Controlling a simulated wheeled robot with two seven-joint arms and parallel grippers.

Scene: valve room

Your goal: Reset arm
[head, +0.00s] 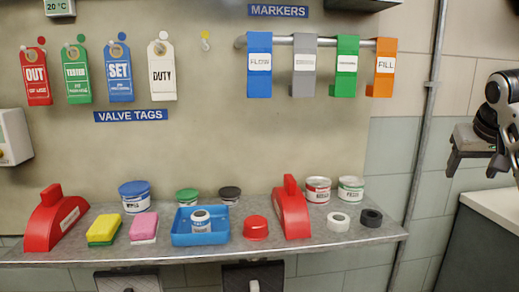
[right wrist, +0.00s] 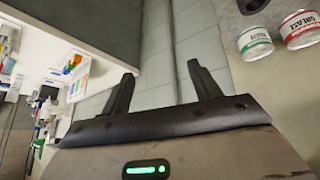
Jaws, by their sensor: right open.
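My right gripper (head: 480,160) is at the right edge of the head view, raised in front of the tiled wall and apart from the shelf. It also shows in the right wrist view (right wrist: 160,88), where its two dark fingers stand wide apart with nothing between them. It is open and empty. My left gripper is not in either view.
A grey shelf (head: 350,241) carries red covers (head: 291,208), tins, sponges, tape rolls and a blue tray (head: 176,236). Valve tags (head: 120,72) and markers (head: 260,85) hang above. A vertical pipe (head: 421,150) and a counter (head: 495,205) are near my right gripper.

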